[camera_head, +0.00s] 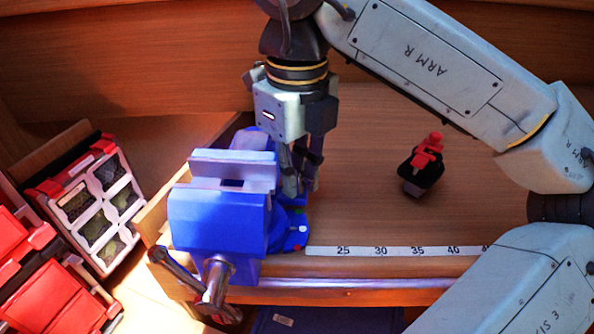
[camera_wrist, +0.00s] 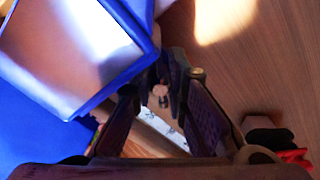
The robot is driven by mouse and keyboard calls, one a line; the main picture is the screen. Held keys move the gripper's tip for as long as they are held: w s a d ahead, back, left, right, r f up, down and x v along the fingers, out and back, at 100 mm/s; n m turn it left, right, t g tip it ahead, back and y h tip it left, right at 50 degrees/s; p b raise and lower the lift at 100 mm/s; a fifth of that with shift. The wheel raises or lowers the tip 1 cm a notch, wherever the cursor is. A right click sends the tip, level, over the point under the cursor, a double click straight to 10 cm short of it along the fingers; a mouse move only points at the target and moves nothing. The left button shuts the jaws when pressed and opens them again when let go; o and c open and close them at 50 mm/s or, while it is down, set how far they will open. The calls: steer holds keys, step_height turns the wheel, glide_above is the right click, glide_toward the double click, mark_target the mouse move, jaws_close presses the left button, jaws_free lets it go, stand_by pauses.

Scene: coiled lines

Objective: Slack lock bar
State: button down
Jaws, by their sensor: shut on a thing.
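A blue bench vise (camera_head: 220,215) stands at the left end of the wooden bench, with grey jaws on top. Its blue body (camera_wrist: 30,125) also fills the left of the wrist view. My gripper (camera_head: 303,180) points down close beside the vise's right side. In the wrist view my gripper (camera_wrist: 165,88) has its fingertips closed around a small pale round end (camera_wrist: 160,91), which looks like the end of the lock bar. The fingers hide most of the bar, so its angle cannot be told. The vise's blue base (camera_head: 290,225) shows below the fingers.
A measuring strip (camera_head: 380,251) runs along the bench front. A red-and-black object (camera_head: 423,165) stands on the bench to the right. The vise's metal handle (camera_head: 215,285) sticks out in front. Red bins (camera_head: 45,295) and a clear-windowed case (camera_head: 95,210) lie at left.

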steer(key=shift+f, duration=0.1)
steer(key=shift+n+b, duration=0.4)
steer(key=shift+n, duration=0.6)
steer(key=c, duration=1.9)
jaws_free()
steer(key=shift+r, duration=0.2)
step_height(320, 180, up, 7)
steer(key=shift+r, duration=0.2)
